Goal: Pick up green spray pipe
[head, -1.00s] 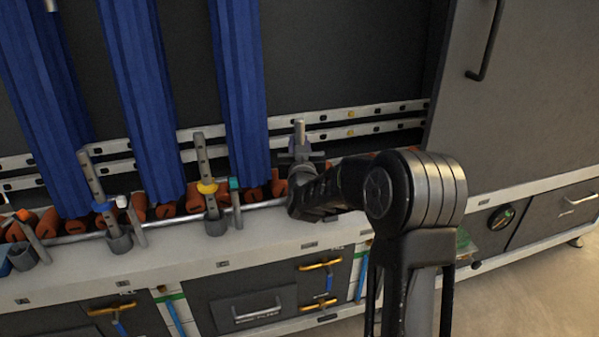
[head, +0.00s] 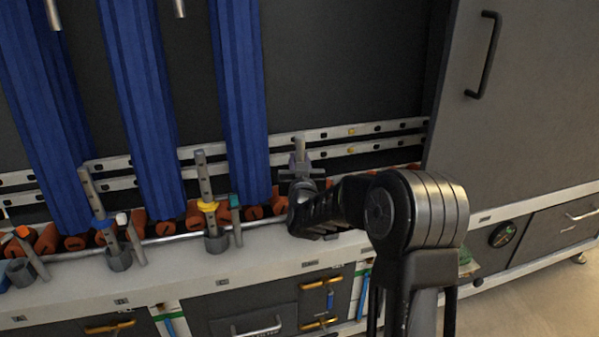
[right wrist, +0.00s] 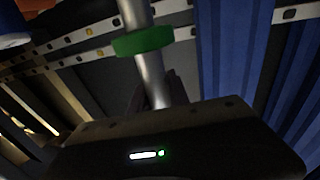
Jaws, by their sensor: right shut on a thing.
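The green spray pipe (right wrist: 151,75) is a metal tube with a green ring, seen close up in the right wrist view. In the head view its metal upper end (head: 300,146) stands about upright above my right gripper (head: 301,172). My right gripper is shut on the pipe; its dark fingers (right wrist: 155,95) are around the tube below the green ring. My wrist hides the pipe's lower end, so I cannot tell whether it still touches the rack. My left gripper is not in view.
Pipes with a yellow ring (head: 207,206) and a blue ring (head: 101,223) stand in holders on the washer ledge (head: 270,247), left of my gripper. Blue hanging strips (head: 241,110) are close on the left. A grey door (head: 525,120) is at the right.

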